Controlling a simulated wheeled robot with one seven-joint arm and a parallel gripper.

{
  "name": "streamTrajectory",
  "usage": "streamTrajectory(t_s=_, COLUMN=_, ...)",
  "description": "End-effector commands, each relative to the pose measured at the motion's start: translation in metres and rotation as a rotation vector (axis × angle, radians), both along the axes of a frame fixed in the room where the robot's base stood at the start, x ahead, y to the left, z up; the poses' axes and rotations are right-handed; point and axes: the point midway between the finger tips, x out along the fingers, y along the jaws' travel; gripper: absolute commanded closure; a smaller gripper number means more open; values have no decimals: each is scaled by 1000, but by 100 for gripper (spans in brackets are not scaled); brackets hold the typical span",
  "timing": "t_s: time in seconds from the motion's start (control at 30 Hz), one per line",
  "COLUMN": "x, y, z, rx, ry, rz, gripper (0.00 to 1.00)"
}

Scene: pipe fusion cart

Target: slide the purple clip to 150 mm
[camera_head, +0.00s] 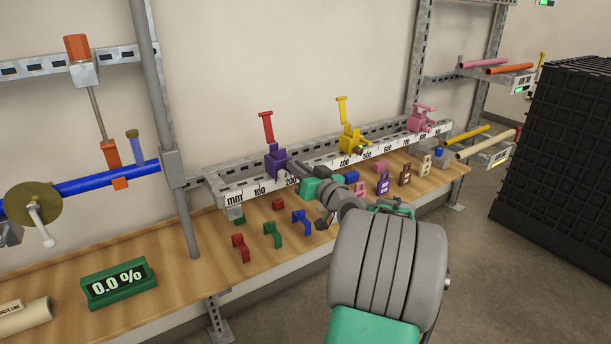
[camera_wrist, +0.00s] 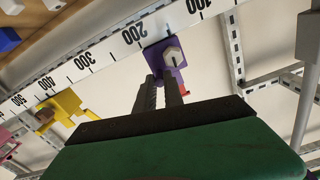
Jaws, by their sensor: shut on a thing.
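The purple clip (camera_head: 276,162), with a red lever (camera_head: 267,127) standing up from it, sits on the white millimetre rail (camera_head: 330,165). In the head view it is between the 100 and 200 labels. In the wrist view the purple clip (camera_wrist: 152,58) shows a pale knob (camera_wrist: 173,54) and lies between the upside-down 200 and 100 labels; its exact reading cannot be told. My gripper (camera_head: 292,166) reaches the clip from the front right. In the wrist view my gripper's two fingers (camera_wrist: 160,88) are close together on the clip, their tips partly hidden against it.
A yellow clip (camera_head: 349,140) and a pink clip (camera_head: 421,119) sit further right on the rail. A grey post (camera_head: 172,165) stands left of the rail.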

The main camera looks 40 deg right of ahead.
Motion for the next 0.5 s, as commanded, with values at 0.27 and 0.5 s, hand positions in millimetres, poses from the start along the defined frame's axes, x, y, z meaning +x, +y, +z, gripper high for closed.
streamTrajectory(t_s=0.27, x=-1, y=0, z=0, rx=1, ry=2, rz=-1, gripper=80)
streamTrajectory(t_s=0.5, x=-2, y=-2, z=0, rx=1, ry=2, rz=-4, gripper=66)
